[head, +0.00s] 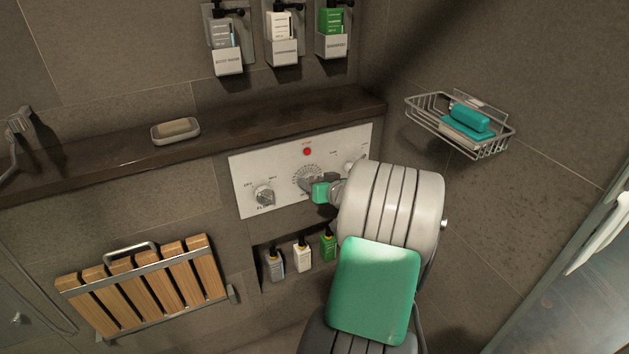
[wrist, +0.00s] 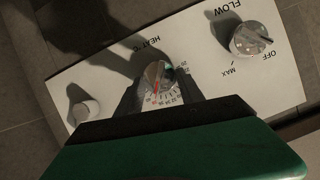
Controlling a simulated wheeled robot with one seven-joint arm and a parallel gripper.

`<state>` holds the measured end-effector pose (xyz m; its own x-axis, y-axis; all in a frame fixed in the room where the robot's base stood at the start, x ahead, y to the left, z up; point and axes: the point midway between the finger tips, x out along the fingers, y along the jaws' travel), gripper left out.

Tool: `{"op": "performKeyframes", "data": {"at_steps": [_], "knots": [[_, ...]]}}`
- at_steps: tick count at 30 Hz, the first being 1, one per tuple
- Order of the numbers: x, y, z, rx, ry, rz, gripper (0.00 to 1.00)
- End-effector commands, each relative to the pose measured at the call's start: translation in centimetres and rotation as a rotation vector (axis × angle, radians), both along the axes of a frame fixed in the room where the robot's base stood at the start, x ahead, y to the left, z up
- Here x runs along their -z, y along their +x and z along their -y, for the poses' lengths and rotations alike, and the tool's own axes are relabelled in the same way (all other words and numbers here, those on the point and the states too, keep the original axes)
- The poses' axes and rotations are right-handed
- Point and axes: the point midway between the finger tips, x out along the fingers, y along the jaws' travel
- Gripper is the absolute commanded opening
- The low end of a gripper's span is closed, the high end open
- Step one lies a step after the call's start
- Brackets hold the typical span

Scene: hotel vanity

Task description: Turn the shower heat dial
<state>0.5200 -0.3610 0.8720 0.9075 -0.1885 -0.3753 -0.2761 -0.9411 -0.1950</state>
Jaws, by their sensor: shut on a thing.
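The heat dial (wrist: 157,75) is a round grey knob with a red mark and a numbered scale, under the word HEAT on a white control panel. In the head view its scale (head: 304,174) shows in the middle of the panel (head: 245,172), with the knob mostly hidden by my gripper. My gripper (wrist: 158,88) has one dark finger on each side of the dial and is shut on it. In the head view my gripper (head: 309,186) reaches the panel from the right.
The flow knob (head: 264,195) sits at the panel's left, and a red button (head: 307,152) above the dial. A ledge with a soap dish (head: 175,138) runs above. Small bottles (head: 302,256) stand in a niche below. A wire basket (head: 460,125) hangs at right.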

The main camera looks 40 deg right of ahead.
Motion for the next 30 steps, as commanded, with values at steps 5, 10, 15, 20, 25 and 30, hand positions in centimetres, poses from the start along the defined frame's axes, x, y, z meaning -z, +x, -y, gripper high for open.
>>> {"op": "performKeyframes", "data": {"at_steps": [5, 10, 15, 20, 25, 30], "knots": [[-0.3, 0.1, 0.0, -0.002, -0.002, 0.005, 0.53], [-0.2, 0.0, 0.1, 0.0, -0.001, 0.003, 0.66], [0.0, 0.0, 0.1, 0.001, 0.001, 0.001, 0.66], [-0.4, -0.8, 0.1, 0.003, -0.001, 0.001, 0.66], [-1.8, -3.9, -0.6, 0.006, -0.002, 0.003, 0.66], [-2.9, -6.5, -1.3, 0.003, -0.002, 0.003, 0.66]]}}
